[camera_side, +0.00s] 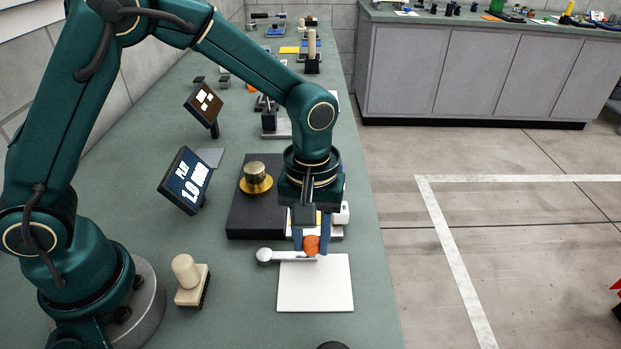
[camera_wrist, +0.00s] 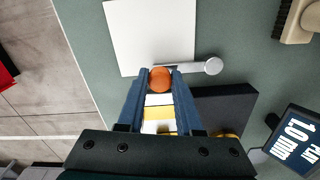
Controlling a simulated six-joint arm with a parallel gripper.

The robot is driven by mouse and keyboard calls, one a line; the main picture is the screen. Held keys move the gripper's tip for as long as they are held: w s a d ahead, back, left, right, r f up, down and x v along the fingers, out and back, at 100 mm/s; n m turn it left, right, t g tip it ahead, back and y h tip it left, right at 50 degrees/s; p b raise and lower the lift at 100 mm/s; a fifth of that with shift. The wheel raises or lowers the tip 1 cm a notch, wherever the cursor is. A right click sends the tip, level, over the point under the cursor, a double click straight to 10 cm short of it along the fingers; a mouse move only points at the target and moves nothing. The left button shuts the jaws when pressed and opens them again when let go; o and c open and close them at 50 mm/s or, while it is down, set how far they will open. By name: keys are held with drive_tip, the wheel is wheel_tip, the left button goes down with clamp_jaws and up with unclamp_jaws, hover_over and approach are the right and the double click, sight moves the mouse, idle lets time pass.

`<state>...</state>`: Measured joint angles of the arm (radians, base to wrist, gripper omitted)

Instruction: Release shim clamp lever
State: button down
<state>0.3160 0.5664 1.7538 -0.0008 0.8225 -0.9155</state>
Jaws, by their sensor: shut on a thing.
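My gripper (camera_side: 311,248) points down at the front edge of a dark fixture plate (camera_side: 245,220). Its blue fingers are shut on an orange ball knob (camera_side: 311,244), which also shows between the fingertips in the wrist view (camera_wrist: 160,79). A silver bar with a round end (camera_side: 264,255) lies crosswise just in front of the knob; it also shows in the wrist view (camera_wrist: 213,66). Whether bar and knob are joined is hidden. White and yellow parts (camera_wrist: 158,113) show between the fingers, partly covered by my gripper.
A brass cylinder (camera_side: 255,171) stands on the plate. A white sheet (camera_side: 315,290) lies in front. A brush (camera_side: 190,280) and a tilted display reading 1.0 mm (camera_side: 186,180) are at left. More fixtures stand farther along the bench; its right edge is close to my gripper.

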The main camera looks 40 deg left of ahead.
sight(311, 240)
drive_tip(key=shift+w, duration=0.15)
drive_tip(key=c, duration=0.6)
unclamp_jaws()
drive_tip(key=shift+r, duration=0.1)
drive_tip(key=shift+r, duration=2.55)
